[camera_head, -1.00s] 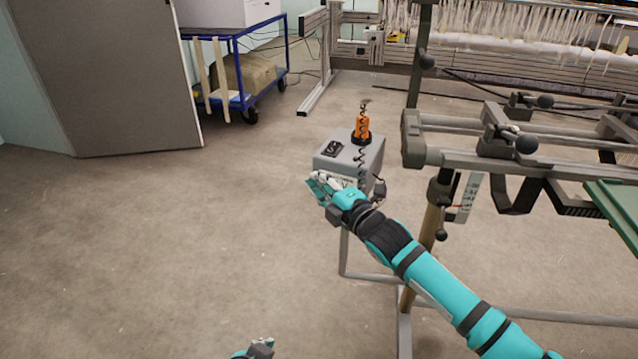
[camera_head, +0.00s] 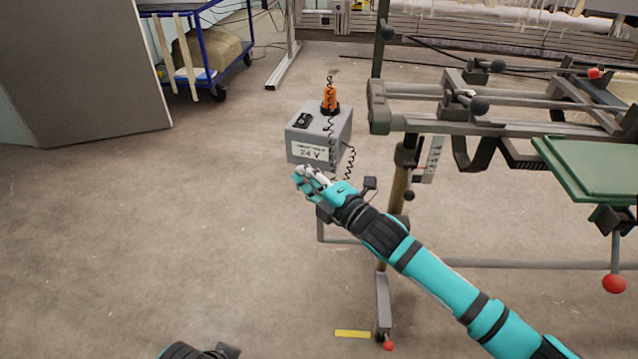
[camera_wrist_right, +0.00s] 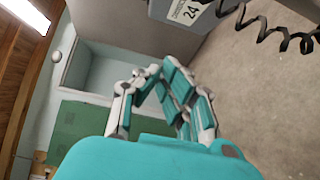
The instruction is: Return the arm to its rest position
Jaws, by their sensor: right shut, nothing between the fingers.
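My right arm comes in from the lower right of the head view, teal with black bands. Its right gripper (camera_head: 303,173) is shut and empty, just in front of and below the grey 24 V box. In the right wrist view the teal and white fingers of the gripper (camera_wrist_right: 160,75) come together with nothing between them. Only a dark wrist part of my left arm shows at the bottom edge of the head view; its gripper is out of sight.
The grey 24 V box (camera_head: 302,152) carries an orange tool (camera_head: 329,98) with a coiled black cord. A metal frame with clamps (camera_head: 425,122) and a green panel (camera_head: 585,165) stands right, close to my arm. A blue cart (camera_head: 206,55) stands behind. The floor left is clear.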

